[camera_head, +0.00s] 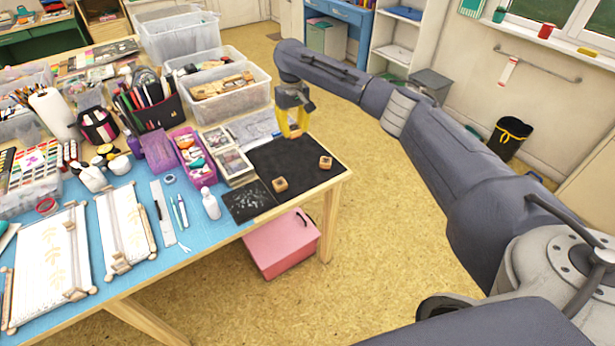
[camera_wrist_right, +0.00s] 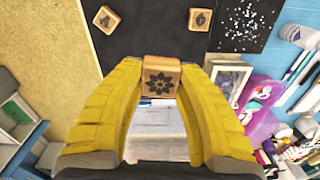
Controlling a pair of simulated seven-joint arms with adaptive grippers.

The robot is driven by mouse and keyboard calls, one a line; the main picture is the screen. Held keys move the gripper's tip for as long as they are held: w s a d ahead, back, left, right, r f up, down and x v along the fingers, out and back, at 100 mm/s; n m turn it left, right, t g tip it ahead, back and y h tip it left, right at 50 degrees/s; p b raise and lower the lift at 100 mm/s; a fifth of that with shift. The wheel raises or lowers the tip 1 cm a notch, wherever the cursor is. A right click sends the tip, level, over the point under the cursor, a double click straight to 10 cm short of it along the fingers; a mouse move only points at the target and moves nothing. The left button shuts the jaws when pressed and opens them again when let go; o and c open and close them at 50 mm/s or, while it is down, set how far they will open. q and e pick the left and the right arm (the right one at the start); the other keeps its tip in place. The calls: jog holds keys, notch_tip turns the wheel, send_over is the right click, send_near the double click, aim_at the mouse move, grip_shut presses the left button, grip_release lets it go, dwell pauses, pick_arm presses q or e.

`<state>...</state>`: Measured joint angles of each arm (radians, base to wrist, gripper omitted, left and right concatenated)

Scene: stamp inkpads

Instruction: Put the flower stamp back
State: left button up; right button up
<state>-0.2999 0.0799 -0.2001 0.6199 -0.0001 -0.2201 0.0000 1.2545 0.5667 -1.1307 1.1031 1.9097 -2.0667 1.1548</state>
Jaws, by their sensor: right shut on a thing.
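The flower stamp (camera_wrist_right: 160,75) is a small wooden block with a dark flower on its face, seen in the right wrist view. My right gripper (camera_wrist_right: 168,66) is shut on it, with one yellow finger on each side. In the head view the right gripper (camera_head: 292,112) points down at the far edge of the black mat (camera_head: 300,168). Whether the stamp touches the mat is hard to tell. Two other wooden stamps lie on the mat, one at the front left (camera_head: 280,184) and one at the right (camera_head: 326,163). My left gripper is not in view.
Clear plastic bins (camera_head: 231,110) stand behind the mat. Framed pictures (camera_head: 237,168) and a speckled black sheet (camera_head: 250,202) lie to its left, near a white bottle (camera_head: 210,204). The table's right edge is close to the mat. The mat's middle is bare.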

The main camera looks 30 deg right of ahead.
notch_tip(320, 180, up, 2)
send_over(308, 176)
jog(key=shift+n, duration=0.6)
notch_tip(308, 176, down, 20)
jog(key=shift+r, duration=0.2)
jog(key=shift+f, duration=0.1)
jog(key=o, duration=1.2)
notch_tip(308, 176, up, 12)
jog(key=shift+r, duration=0.15)
jog(key=shift+s, duration=0.1)
